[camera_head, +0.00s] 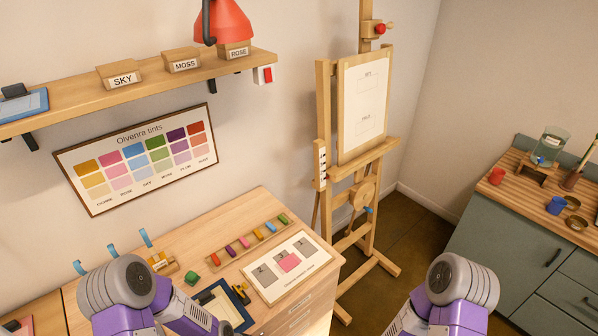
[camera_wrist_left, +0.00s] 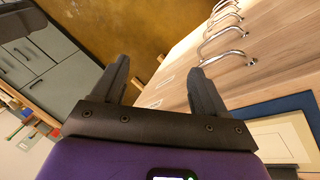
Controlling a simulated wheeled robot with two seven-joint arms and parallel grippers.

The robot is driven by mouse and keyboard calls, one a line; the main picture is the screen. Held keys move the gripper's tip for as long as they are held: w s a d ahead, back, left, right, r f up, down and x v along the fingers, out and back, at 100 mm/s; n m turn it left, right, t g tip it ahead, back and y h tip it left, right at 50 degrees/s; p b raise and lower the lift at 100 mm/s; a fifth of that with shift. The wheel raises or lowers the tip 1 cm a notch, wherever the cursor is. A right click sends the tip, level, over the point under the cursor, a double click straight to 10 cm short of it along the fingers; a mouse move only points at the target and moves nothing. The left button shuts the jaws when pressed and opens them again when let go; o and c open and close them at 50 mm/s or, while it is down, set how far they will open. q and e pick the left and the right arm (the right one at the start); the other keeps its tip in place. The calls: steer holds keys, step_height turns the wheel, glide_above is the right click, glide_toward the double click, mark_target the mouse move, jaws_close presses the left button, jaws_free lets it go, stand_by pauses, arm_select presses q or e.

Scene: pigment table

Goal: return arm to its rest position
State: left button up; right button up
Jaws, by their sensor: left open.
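My left arm (camera_head: 122,290) rises at the bottom left of the head view, beside the wooden pigment table (camera_head: 165,243). Its gripper is not clear there. In the left wrist view my left gripper (camera_wrist_left: 160,78) is open, its two dark fingers apart with nothing between them. Wooden drawer fronts with metal handles (camera_wrist_left: 222,42) lie beyond the right finger, and brown floor (camera_wrist_left: 155,30) lies beyond the fingertips. My right arm (camera_head: 460,290) shows at the bottom right of the head view. My right gripper is out of view.
An easel (camera_head: 325,120) stands behind. A shelf (camera_head: 150,88) and red lamp (camera_head: 230,20) hang above. A cabinet (camera_head: 520,235) stands right.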

arm_select(q)
steer(key=s+d+f+n, duration=0.1)
steer(key=s+d+n, duration=0.1)
steer(key=s+n, duration=0.4)
step_height(320, 180, down, 17)
steer(key=s+b, duration=0.1)
steer(key=b, duration=1.5)
steer(key=shift+s+d, duration=0.15)
steer(key=shift+s, duration=0.05)
steer(key=shift+r, duration=0.1)
